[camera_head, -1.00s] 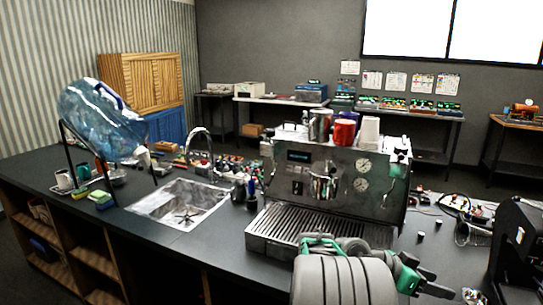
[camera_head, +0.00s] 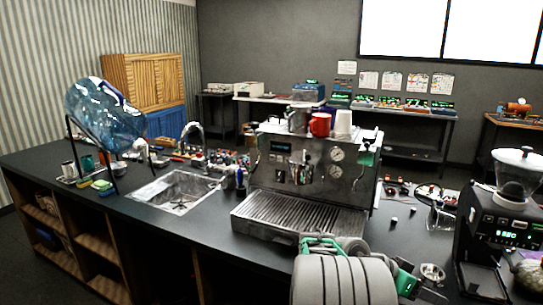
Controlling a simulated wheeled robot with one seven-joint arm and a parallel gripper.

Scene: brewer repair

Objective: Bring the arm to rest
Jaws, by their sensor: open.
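My arm reaches in from the bottom of the head view, with a large grey ribbed link in front. My gripper (camera_head: 428,292) shows small and dark beyond the green wrist part, low in the picture. It is open, with nothing seen between its fingers, though part of it is hidden behind my arm. It is just right of the espresso machine (camera_head: 310,165), near the front of the dark counter (camera_head: 392,246). I cannot tell its exact height above the counter.
A black grinder (camera_head: 490,225) with a lit display stands right of my gripper. A small metal cup (camera_head: 432,272) is close by the fingers. The sink (camera_head: 177,191) and a water bottle on a stand (camera_head: 105,115) are at left. Loose parts lie behind the gripper.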

